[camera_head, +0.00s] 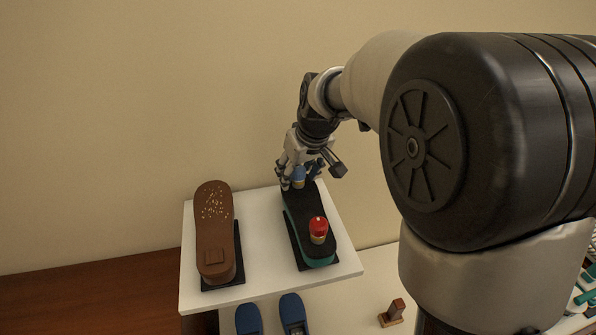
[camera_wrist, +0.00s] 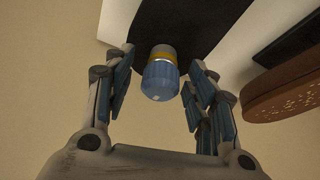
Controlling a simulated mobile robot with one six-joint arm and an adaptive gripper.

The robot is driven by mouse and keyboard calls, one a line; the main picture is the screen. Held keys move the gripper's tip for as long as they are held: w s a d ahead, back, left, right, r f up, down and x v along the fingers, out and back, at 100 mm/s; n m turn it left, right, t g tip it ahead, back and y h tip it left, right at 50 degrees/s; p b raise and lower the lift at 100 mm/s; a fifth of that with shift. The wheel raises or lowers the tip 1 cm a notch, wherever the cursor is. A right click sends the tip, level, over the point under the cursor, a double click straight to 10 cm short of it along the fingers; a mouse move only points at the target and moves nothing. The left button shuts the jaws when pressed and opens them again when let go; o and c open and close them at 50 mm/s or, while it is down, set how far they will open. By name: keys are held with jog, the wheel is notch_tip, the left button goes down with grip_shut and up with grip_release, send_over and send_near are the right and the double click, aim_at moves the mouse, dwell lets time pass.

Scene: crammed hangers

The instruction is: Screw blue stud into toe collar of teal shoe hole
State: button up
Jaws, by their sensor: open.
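The teal shoe (camera_head: 309,235) lies sole up on a black pad on the white stand, its black sole on top. The blue stud (camera_head: 299,175) stands at the far end of this sole. In the wrist view the blue stud (camera_wrist: 160,78) has a ribbed blue head and a yellow band, and it stands out from the black sole (camera_wrist: 195,25). My gripper (camera_head: 300,180) is open around the blue stud, with one finger on each side and gaps between. The hole and collar under the stud are hidden. A red-topped stud (camera_head: 318,230) stands at the near end of the same sole.
A brown shoe (camera_head: 214,230) lies sole up on the left of the white stand (camera_head: 263,285). Blue shoes (camera_head: 291,312) are below the stand's front edge. A small brown block (camera_head: 394,311) stands at lower right. The wall is behind the stand.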

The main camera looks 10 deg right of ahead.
jog(key=shift+r, duration=0.1)
jog(key=v, duration=1.1)
jog(key=shift+s+r, duration=0.3)
jog(key=shift+r, duration=0.05)
jog(key=s+f+m+b, duration=0.1)
jog(key=s+f, duration=0.2)
jog(key=s, duration=0.5)
jog(key=s+f+m, duration=0.1)
jog(key=s+f, duration=0.2)
jog(key=s, duration=0.6)
jog(key=s+f+h+b, duration=0.1)
jog(key=s+f, duration=0.3)
jog(key=s, duration=0.4)
jog(key=shift+s+a+m+b, duration=0.3)
jog(key=shift+a+m+b, duration=0.05)
jog(key=shift+a+m, duration=0.05)
